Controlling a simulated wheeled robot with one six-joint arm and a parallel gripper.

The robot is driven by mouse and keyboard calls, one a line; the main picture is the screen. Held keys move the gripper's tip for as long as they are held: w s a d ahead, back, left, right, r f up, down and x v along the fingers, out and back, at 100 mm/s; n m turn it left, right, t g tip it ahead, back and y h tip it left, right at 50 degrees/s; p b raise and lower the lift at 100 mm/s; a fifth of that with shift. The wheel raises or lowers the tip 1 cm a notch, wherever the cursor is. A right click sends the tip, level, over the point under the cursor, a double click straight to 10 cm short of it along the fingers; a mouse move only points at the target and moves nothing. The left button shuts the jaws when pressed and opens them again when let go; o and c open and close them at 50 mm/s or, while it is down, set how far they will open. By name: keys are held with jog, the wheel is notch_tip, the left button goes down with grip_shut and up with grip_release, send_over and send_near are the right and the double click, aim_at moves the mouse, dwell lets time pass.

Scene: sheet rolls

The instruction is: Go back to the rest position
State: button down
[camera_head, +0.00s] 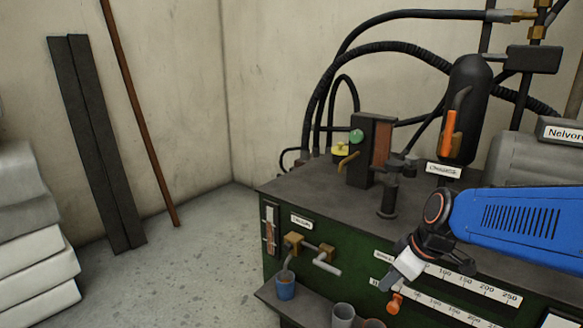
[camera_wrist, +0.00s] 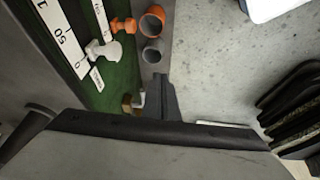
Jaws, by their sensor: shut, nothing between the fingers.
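My blue arm (camera_head: 510,222) reaches in from the right in the head view, in front of the green machine (camera_head: 340,250). My black gripper (camera_head: 388,281) hangs at its end before the machine's front scales (camera_head: 470,285). It is shut and empty. In the wrist view its dark closed fingers (camera_wrist: 167,92) point toward the grey ledge (camera_wrist: 153,72). A white knob (camera_wrist: 103,50) and an orange knob (camera_wrist: 124,25) sit on the scales, to the left of the fingers in that view. I cannot tell whether the fingers touch anything.
A blue cup (camera_head: 285,287) and a grey cup (camera_head: 342,316) stand on the ledge. Valves and black hoses (camera_head: 322,80) rise on and behind the machine top. White stacked sheets (camera_head: 35,265) are at the left. Bare floor (camera_head: 190,270) lies between.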

jog(key=s+d+r+m+h, duration=0.1)
jog(key=s+d+m, duration=0.1)
jog(key=s+m, duration=0.2)
jog(key=s+d+r+m+h, duration=0.1)
jog(key=s+d+m, duration=0.2)
jog(key=s, duration=0.8)
jog(key=shift+s+m+t+h, duration=0.15)
jog(key=shift+m+t+h, duration=0.25)
jog(key=shift+m, duration=0.6)
